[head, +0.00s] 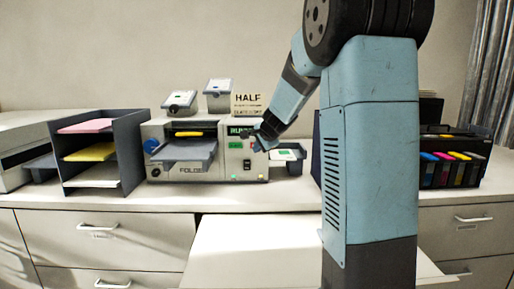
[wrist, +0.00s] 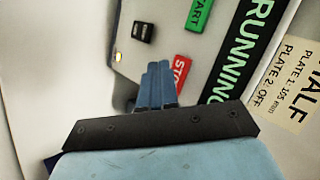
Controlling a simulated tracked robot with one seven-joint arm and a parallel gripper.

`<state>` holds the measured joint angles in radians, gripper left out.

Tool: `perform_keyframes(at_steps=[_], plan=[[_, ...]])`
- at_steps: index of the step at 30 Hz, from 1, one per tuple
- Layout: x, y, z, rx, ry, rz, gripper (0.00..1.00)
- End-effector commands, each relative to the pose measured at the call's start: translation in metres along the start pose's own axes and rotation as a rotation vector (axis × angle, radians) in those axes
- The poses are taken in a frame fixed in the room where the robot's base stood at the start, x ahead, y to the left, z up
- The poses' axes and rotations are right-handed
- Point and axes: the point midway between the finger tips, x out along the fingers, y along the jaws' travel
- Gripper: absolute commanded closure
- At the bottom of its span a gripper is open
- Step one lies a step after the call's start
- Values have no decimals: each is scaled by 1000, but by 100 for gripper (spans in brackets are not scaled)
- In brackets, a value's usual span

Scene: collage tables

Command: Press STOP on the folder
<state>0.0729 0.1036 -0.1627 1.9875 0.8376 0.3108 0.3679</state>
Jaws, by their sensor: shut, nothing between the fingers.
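The folder (head: 190,172) is a pale machine on the counter, labelled FOLDER, with a grey tray in front. Its control panel is on its right side. In the wrist view the display (wrist: 243,40) reads RUNNING in green. The green START button (wrist: 199,14) and the red STOP button (wrist: 182,68) sit beside the display. My gripper (wrist: 159,68) is shut and empty, its blue fingertips right beside STOP and covering part of it. I cannot tell whether they touch it.
A HALF sign (head: 248,102) stands on top. A paper rack (head: 118,150) is left of the folder, and an ink cartridge unit (head: 452,165) is at the right.

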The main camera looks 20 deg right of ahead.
Motion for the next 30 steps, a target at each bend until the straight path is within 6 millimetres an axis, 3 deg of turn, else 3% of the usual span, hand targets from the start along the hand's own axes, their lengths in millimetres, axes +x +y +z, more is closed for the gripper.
perform_keyframes(at_steps=[30], plan=[[6,-6,-5,0,0,0,100]])
